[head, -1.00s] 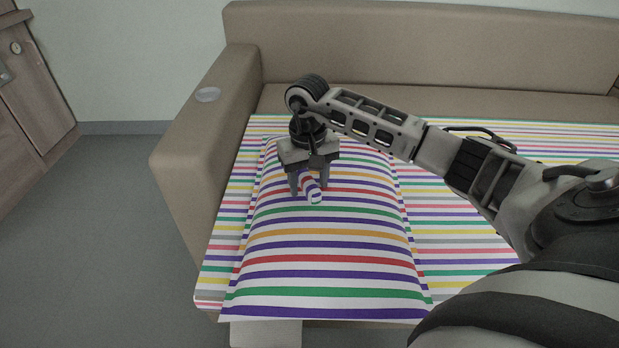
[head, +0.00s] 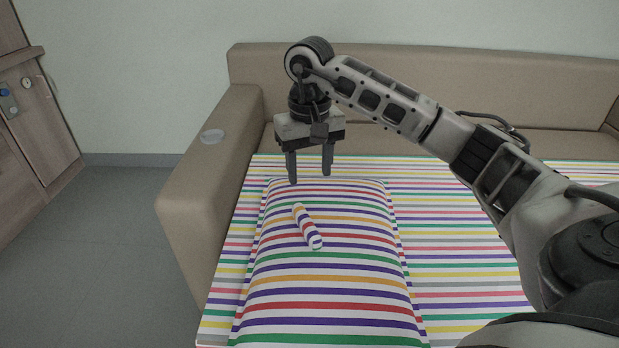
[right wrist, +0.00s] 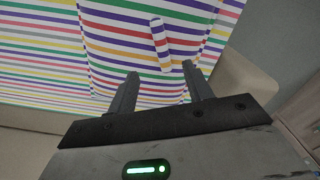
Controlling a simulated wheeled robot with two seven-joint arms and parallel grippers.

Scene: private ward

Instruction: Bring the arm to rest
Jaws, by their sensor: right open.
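My right arm reaches in from the right of the head view, and its gripper (head: 309,178) hangs fingers down above the far end of a striped pillow (head: 325,283). The gripper is open and empty, and its two fingers also show in the right wrist view (right wrist: 158,82). A small striped roll (head: 308,227) lies on the pillow, nearer to me than the fingers and apart from them. It also shows in the right wrist view (right wrist: 160,45), beyond the fingertips. My left gripper is not in view.
The pillow lies on a striped sheet (head: 470,250) over a beige sofa (head: 420,75). A wooden door or cabinet (head: 35,120) stands at far left. The grey floor between is clear.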

